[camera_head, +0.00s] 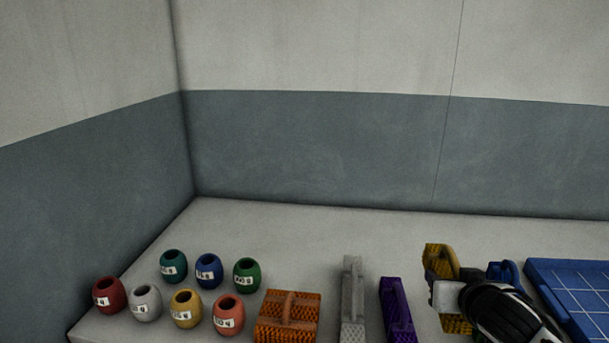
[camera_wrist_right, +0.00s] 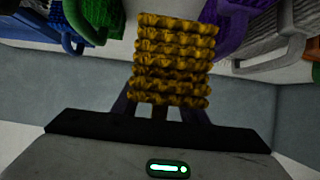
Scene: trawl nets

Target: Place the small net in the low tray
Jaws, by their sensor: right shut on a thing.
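My right gripper (camera_head: 443,291) is shut on a yellow net block (camera_head: 438,260), whose upper and lower parts show on either side of the gripper. In the right wrist view the ribbed yellow net (camera_wrist_right: 175,60) stands out straight from between the fingers. Whether it touches the table is hard to tell. The blue tray (camera_head: 570,268), low and with a grid of pale lines, lies at the right edge, to the right of my right arm, and is partly cut off. My left gripper is not in view.
An orange net (camera_head: 288,320), a grey net (camera_head: 352,300) and a purple net (camera_head: 397,310) stand left of the gripper. A blue handled thing (camera_head: 505,270) is partly hidden between arm and tray. Several labelled coloured barrels, one red (camera_head: 109,294), stand at the left. The table behind is clear.

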